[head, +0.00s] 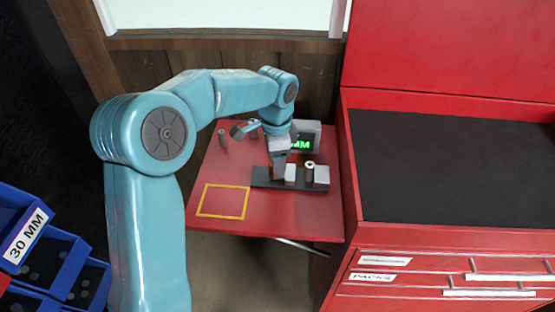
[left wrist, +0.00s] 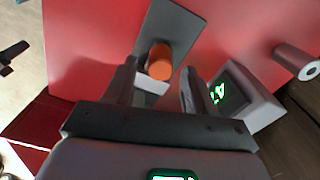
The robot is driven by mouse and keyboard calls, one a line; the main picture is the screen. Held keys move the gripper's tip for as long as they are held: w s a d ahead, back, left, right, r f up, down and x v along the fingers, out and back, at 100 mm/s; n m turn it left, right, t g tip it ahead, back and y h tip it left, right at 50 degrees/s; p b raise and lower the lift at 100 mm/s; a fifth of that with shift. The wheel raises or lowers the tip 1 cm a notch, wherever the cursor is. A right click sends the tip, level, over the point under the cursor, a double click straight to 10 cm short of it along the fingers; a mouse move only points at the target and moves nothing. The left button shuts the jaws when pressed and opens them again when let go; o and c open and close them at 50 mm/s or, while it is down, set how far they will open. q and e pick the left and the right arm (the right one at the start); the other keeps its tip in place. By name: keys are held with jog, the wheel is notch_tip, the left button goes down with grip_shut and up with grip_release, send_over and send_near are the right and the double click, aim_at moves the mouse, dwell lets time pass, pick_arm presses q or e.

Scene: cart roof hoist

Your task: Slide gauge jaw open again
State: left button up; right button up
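The gauge has a dark flat base (head: 262,180) on a red side table, with a pale jaw block (head: 290,174) and a grey end block (head: 321,175). A small cylinder with a ringed top (head: 309,169) stands between the two blocks. My left gripper (head: 279,174) points down over the base, just left of the pale block. In the left wrist view, the pale block (left wrist: 152,85) shows between my spread fingers, with gaps beside it, and an orange round piece (left wrist: 159,62) sits just beyond. My right gripper is not in view.
A display box (head: 303,137) with green lettering stands behind the gauge. A yellow square outline (head: 223,201) marks bare table at front left. A red cabinet (head: 347,190) borders the table's right side; blue bins (head: 45,248) are at lower left.

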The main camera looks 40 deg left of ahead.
pick_arm(q)
jog(key=shift+s, duration=0.1)
notch_tip(320, 180, up, 16)
jog(key=p, duration=0.2)
dwell(0.3)
jog(key=shift+r, duration=0.2)
